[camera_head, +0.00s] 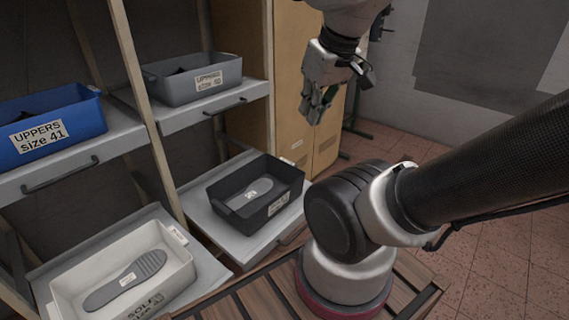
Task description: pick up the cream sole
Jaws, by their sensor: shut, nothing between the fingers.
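No plainly cream-coloured sole shows in view. A dark grey sole (126,282) with a ribbed end and a small white label lies in the white bin (179,257), whose front label begins "SOLE", at the lower left. A lighter grey sole (245,197) with a white tag lies in the black bin (284,181) near the middle. My gripper (313,113) hangs fingers down at the upper middle, above and to the right of the black bin. It is shut and empty, apart from both soles.
A blue bin (77,112) labelled "UPPERS size 41" and a grey bin (192,78) stand on the upper shelves. Wooden shelf posts (138,90) rise between the bays. A wooden cabinet (297,60) stands behind my gripper. Tiled floor (480,215) is open at the right.

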